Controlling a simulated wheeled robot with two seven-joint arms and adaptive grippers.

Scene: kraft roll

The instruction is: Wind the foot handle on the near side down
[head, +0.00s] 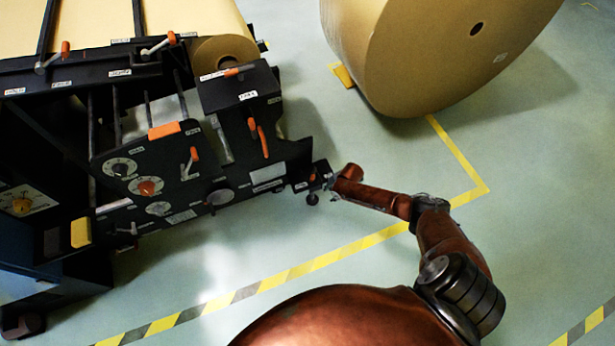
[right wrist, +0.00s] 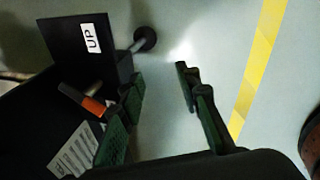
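A black block with a white UP label (right wrist: 93,38) sits at the machine's corner in the right wrist view. A short handle with an orange part (right wrist: 92,106) is beside it, and a round foot on a rod (right wrist: 145,38) sticks out from the block. In the head view the block (head: 302,186) and foot (head: 312,199) are small at the machine's right end. My right gripper (head: 331,183) is close beside the block. In the right wrist view its fingers (right wrist: 160,75) are apart with nothing between them; the left finger is near the handle, contact unclear. My left gripper is out of view.
The black machine (head: 268,177) with dials and orange levers fills the left of the head view. A large kraft roll (head: 420,50) stands behind my right arm. Yellow-and-grey floor tape (head: 330,257) crosses the clear floor in front.

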